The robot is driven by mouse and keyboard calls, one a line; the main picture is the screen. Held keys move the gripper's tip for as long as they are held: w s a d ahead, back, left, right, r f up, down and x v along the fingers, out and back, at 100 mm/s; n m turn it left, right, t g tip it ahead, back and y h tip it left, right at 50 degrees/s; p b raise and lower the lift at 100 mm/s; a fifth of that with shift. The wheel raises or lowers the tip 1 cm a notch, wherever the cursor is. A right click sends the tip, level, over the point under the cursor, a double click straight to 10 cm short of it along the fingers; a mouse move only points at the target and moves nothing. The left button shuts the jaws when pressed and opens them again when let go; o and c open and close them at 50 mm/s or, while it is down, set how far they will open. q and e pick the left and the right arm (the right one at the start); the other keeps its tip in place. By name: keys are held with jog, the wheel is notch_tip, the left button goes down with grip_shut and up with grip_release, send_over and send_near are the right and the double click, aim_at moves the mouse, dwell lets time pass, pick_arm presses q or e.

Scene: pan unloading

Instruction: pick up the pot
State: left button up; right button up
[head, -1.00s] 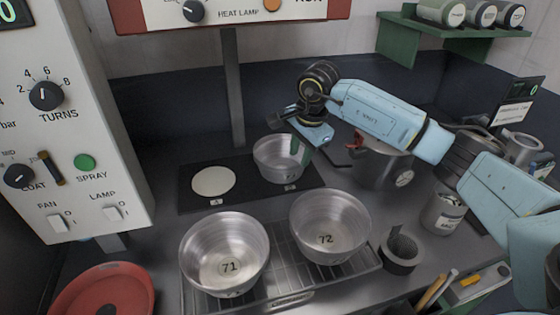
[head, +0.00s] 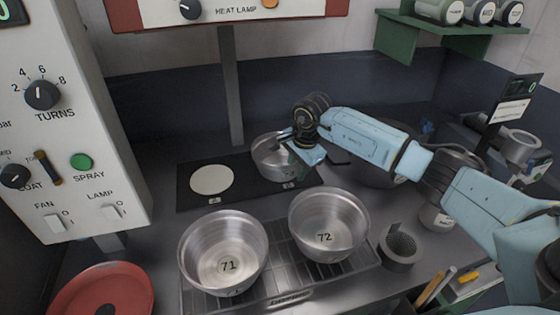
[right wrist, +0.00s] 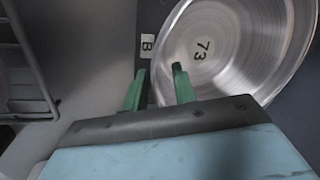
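A metal pot marked 73 (head: 268,160) stands on the black mat at spot B, partly hidden by my right gripper. It also shows in the right wrist view (right wrist: 235,45), empty inside. My right gripper (head: 296,168) is at the near right side of this pot. In the right wrist view its green fingers (right wrist: 158,74) are apart, one outside the wall and one over the inside, with the rim between them. Pots marked 71 (head: 225,245) and 72 (head: 330,220) stand on the wire rack. My left gripper is not in view.
The black mat (head: 228,202) has a white disc (head: 212,179) on its left. A post (head: 231,90) rises behind it. A dark holder (head: 399,245) stands right of the rack (head: 335,279). A red round dish (head: 80,300) is at front left.

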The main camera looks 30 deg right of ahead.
grip_shut()
